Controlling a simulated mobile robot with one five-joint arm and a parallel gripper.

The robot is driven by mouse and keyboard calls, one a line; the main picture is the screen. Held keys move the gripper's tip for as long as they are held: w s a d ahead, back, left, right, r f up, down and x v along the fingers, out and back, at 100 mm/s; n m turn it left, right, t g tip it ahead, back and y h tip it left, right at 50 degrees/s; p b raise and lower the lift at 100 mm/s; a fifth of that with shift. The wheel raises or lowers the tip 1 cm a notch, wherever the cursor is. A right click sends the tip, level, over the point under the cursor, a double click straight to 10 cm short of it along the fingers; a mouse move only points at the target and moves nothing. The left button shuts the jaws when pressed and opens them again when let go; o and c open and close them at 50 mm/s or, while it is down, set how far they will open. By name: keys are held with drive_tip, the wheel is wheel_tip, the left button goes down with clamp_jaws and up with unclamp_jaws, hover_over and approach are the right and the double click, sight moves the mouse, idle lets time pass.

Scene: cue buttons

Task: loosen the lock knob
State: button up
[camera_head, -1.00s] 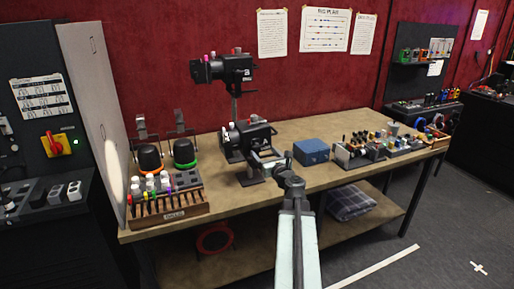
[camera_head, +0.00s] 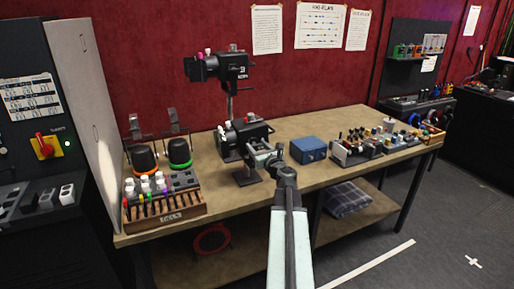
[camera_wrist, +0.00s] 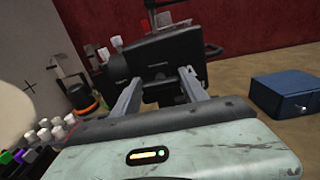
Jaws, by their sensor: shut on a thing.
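A lower black unit (camera_head: 245,133) stands on the bench, with a second black unit (camera_head: 222,66) on a post above it. The lower unit fills the upper middle of the wrist view (camera_wrist: 150,58). My gripper (camera_head: 264,158) reaches its near side from the front. In the wrist view, my gripper's two fingers (camera_wrist: 160,88) stand on either side of a small dark part low on this unit, and are shut on it. I take that part to be the lock knob; its outline is lost against the black body, and its turn cannot be read.
A blue box (camera_head: 308,149) stands to the right of my gripper, with small parts racks beyond it. Two dark domes with orange and green rings (camera_head: 180,152) and a wooden rack (camera_head: 165,210) stand left. A pale panel (camera_head: 84,105) borders the bench's left end.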

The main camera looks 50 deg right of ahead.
drive_tip(key=shift+n, duration=0.3)
drive_tip(key=n, duration=0.4)
drive_tip(key=shift+a+n, duration=0.1)
drive_tip(key=shift+n, duration=0.3)
drive_tip(key=n, duration=0.5)
drive_tip(key=shift+a+f, duration=0.1)
drive_tip(key=shift+f, duration=0.05)
drive_tip(key=n, duration=0.5)
drive_tip(key=shift+f+n, duration=0.1)
drive_tip(key=shift+n, duration=0.3)
drive_tip(key=n, duration=0.5)
drive_tip(key=shift+f+n+b, duration=0.1)
drive_tip(key=shift+n+b, duration=0.3)
drive_tip(key=o, duration=1.4)
